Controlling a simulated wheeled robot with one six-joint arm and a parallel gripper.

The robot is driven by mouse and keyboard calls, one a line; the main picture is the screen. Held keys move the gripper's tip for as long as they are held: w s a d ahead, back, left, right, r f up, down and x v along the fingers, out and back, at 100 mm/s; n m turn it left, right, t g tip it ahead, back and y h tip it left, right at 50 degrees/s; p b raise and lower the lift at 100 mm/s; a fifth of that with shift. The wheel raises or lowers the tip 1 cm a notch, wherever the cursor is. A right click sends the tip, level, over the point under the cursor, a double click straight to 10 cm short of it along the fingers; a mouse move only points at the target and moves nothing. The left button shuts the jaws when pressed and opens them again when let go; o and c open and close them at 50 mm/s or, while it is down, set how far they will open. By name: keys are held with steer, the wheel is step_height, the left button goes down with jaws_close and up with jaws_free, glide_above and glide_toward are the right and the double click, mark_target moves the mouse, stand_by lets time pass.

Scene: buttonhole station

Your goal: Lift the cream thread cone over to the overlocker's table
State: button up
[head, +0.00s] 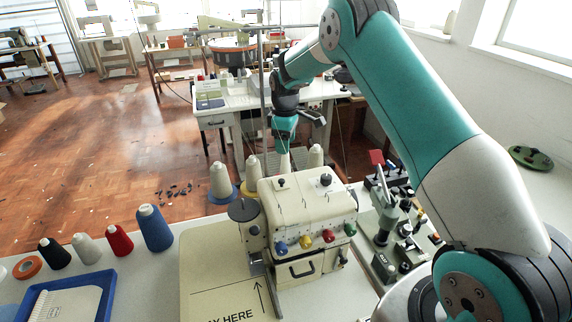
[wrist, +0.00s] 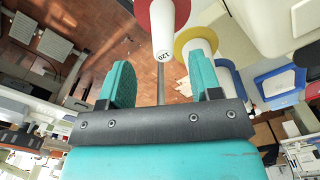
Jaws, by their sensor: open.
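Several pale cream cones stand behind the overlocker (head: 308,215) in the head view: one on a blue disc (head: 221,182), one on a yellow disc (head: 253,172), and two farther right. My gripper (head: 285,138) is over the third cone (head: 284,162). In the wrist view my gripper (wrist: 161,75) is open and empty. A pale cone marked 120 (wrist: 165,30), on a red base, lies just beyond the fingertips. A paler cream cone (head: 87,249) also stands in the front row at left. The overlocker's table (head: 215,275) is a cream panel reading "...AY HERE".
Black, red and blue cones (head: 154,228) stand in the front row beside a blue tray (head: 75,295). A thin upright pole (head: 263,90) rises behind the overlocker, close to my arm. A dark fixture with levers (head: 400,240) stands at right.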

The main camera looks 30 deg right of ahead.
mark_target(286, 157)
steer(key=shift+s+a+f+p, duration=0.1)
steer(key=shift+f+p, duration=0.8)
steer(key=shift+f, duration=0.45)
steer(key=shift+s+f+p, duration=0.1)
steer(key=shift+f+p, duration=0.75)
steer(key=shift+f, duration=0.5)
steer(key=c, duration=1)
